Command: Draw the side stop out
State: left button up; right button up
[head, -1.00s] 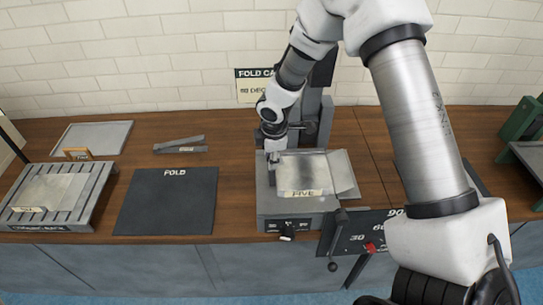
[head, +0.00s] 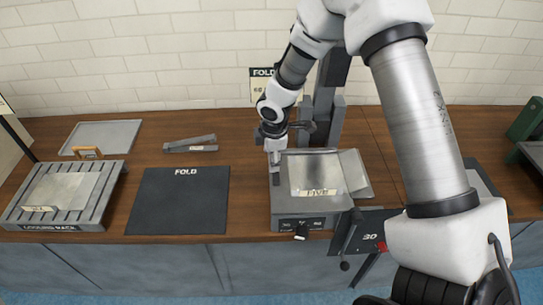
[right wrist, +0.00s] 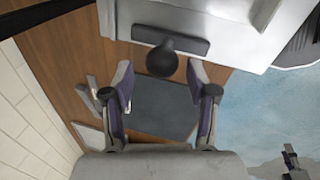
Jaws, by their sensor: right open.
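The folding machine (head: 298,222) stands on the wooden bench in the middle of the head view, with a metal sheet (head: 316,174) on its top. In the right wrist view a round dark knob (right wrist: 162,58) on a grey bar (right wrist: 190,46) sits at the machine's side; it looks like the side stop. My right gripper (head: 273,155) points down at the machine's left edge. In the right wrist view it is open (right wrist: 160,76), with the knob between and slightly beyond its fingertips. I cannot tell whether they touch. My left gripper is not in view.
A black fold mat (head: 180,205) lies left of the machine, and a cooling rack (head: 65,229) with a sheet stands farther left. Grey metal strips (head: 190,144) and a flat tray (head: 105,137) lie behind. A dark angle plate (head: 368,240) hangs at the machine's front right.

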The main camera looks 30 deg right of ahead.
aim_at(274, 177)
notch_tip(274, 177, up, 12)
jog(key=s, duration=0.2)
jog(key=shift+a+f, duration=0.25)
jog(key=shift+a, duration=0.1)
